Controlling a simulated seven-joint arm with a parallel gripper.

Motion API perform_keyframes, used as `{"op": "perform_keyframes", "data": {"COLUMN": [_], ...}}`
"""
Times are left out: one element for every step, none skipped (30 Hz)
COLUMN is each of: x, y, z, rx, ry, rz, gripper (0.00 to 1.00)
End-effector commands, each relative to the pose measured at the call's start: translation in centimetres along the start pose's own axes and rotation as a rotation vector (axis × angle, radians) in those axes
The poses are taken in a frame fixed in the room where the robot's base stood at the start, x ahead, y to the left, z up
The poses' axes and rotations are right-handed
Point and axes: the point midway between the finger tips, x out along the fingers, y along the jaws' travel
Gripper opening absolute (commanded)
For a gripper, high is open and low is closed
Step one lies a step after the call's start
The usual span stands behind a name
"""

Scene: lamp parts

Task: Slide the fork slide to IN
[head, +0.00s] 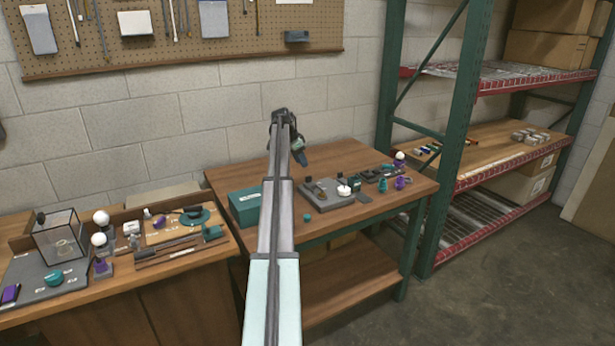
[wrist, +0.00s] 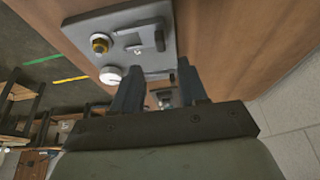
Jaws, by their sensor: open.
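A grey plate (head: 318,201) lies on the right workbench; it also shows at the top of the wrist view (wrist: 128,12). On it in the wrist view are a brass round fitting (wrist: 99,44) and a slotted grey piece with a small upright tab (wrist: 159,41), which looks like the fork slide. I cannot read any IN mark. My gripper (wrist: 157,72) is open, with nothing seen between its fingers, and appears apart from the tab. In the head view my gripper (head: 300,157) hangs above the bench, behind and left of the plate.
A white round knob (head: 344,191) sits at the plate's edge. A teal box (head: 245,207) stands left on the same bench. Small dark, teal and purple parts lie to the right. A green shelf post (head: 447,150) rises beside the bench. The bench's back is mostly clear.

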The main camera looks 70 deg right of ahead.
Motion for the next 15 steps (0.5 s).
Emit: {"op": "perform_keyframes", "data": {"x": [1.1, 1.6, 2.3, 2.8, 3.4, 4.1, 4.5, 5.0, 5.6, 6.0, 6.4, 6.9, 7.2, 7.5, 7.9], "y": [0.0, 0.0, 0.0, 0.0, 0.0, 0.0, 0.0, 0.0, 0.0, 0.0, 0.0, 0.0, 0.0, 0.0, 0.0], "z": [0.0, 0.0, 0.0, 0.0, 0.0, 0.0, 0.0, 0.0, 0.0, 0.0, 0.0, 0.0, 0.0, 0.0, 0.0], "rx": [0.000, 0.000, 0.000, 0.000, 0.000, 0.000, 0.000, 0.000, 0.000, 0.000, 0.000, -0.001, -0.001, -0.001, -0.001], "ry": [-0.001, -0.001, -0.001, -0.001, -0.001, -0.001, -0.001, -0.001, 0.000, 0.000, 0.000, 0.000, 0.000, 0.000, 0.000], "rz": [0.001, 0.001, 0.001, 0.001, 0.001, 0.001, 0.001, 0.001, 0.001, 0.001, 0.000, 0.000, 0.000, 0.000, 0.000], "gripper": [0.43, 0.43, 0.43, 0.43, 0.43, 0.43, 0.43, 0.43, 0.43, 0.43, 0.43, 0.43, 0.43, 0.43, 0.43]}}
